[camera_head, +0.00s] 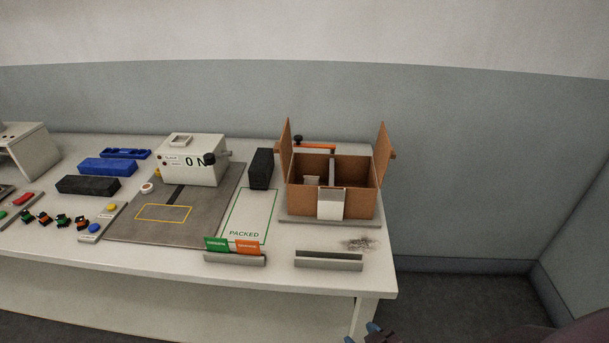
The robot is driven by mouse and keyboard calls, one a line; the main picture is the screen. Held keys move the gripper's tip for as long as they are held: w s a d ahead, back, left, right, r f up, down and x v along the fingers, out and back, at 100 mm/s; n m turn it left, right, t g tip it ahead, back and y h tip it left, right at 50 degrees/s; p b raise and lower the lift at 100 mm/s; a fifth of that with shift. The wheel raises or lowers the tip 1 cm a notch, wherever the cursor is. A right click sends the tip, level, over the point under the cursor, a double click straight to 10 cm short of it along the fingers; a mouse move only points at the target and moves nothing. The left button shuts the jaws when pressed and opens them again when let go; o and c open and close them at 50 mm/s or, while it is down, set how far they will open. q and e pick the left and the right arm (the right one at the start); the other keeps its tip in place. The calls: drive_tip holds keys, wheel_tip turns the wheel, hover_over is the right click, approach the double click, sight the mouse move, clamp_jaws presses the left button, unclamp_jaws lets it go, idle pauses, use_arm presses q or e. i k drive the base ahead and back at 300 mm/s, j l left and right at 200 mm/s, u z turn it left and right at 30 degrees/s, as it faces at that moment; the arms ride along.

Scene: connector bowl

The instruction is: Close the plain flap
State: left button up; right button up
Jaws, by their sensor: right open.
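A brown cardboard box (302,203) stands open on a grey base plate (300,220) at the right end of the table. Its left flap (286,148) and right flap (383,152) both stand up. The right flap has a small tab on its outer side; the left flap shows no such tab. I cannot tell for sure which is the plain flap. A white panel (331,204) is at the box front, and pale pieces show inside. My right gripper (364,334) is open at the bottom edge, mostly cut off, below and apart from the box. My left gripper is out of view.
An orange bar (318,146) with a black knob is behind the box's left part. A black block (261,168) stands left of the box. A grey channel (328,261) and a card holder (234,259) lie in front. Floor is free right of the table.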

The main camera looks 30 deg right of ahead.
sight(284, 147)
drive_tip(key=z, duration=1.4)
drive_tip(key=k+j+z, duration=0.15)
drive_tip(key=j, duration=1.55)
drive_tip(key=i, duration=0.05)
